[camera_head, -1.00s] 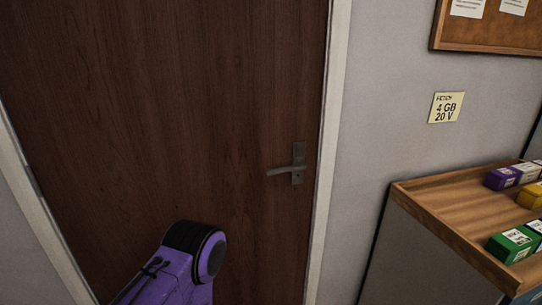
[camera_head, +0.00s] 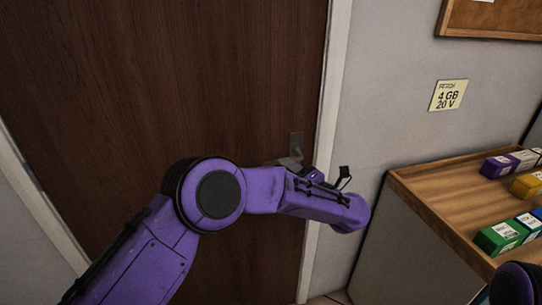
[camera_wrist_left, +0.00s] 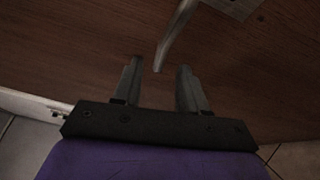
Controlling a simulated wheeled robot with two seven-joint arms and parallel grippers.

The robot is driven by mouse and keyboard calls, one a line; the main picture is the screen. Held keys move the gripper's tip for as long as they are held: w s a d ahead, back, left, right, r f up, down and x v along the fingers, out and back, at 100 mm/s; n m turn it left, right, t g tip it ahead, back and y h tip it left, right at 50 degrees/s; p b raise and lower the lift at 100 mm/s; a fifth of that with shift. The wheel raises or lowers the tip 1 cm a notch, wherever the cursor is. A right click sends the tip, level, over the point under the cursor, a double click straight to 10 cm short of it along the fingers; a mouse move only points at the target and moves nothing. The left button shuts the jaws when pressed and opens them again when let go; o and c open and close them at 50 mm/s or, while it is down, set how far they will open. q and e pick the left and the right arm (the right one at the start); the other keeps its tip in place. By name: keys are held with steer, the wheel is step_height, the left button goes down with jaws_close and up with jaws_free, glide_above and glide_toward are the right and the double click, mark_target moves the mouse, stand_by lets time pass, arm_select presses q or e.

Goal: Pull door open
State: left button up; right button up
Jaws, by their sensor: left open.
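The brown wooden door (camera_head: 150,80) looks shut in its white frame. Its grey handle plate (camera_head: 296,142) shows in the head view, with the lever partly hidden behind my left arm. In the left wrist view, the metal lever (camera_wrist_left: 176,35) points down between the two fingertips of my left gripper (camera_wrist_left: 158,66). The gripper is open, with a gap on each side of the lever's end. I cannot tell how deep the lever sits between the fingers. My left gripper is mostly hidden by its own arm in the head view. My right gripper is not in view.
A wooden-topped cabinet (camera_head: 430,185) with several coloured boxes (camera_head: 500,238) stands at the right, close to my left wrist. The door frame (camera_head: 325,110) runs beside the handle. A yellow note (camera_head: 448,95) and a corkboard (camera_head: 490,18) are on the grey wall.

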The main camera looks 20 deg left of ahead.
arm_select(q)
steer(key=p+x, duration=0.2)
steer(key=x, duration=0.6)
jaws_close()
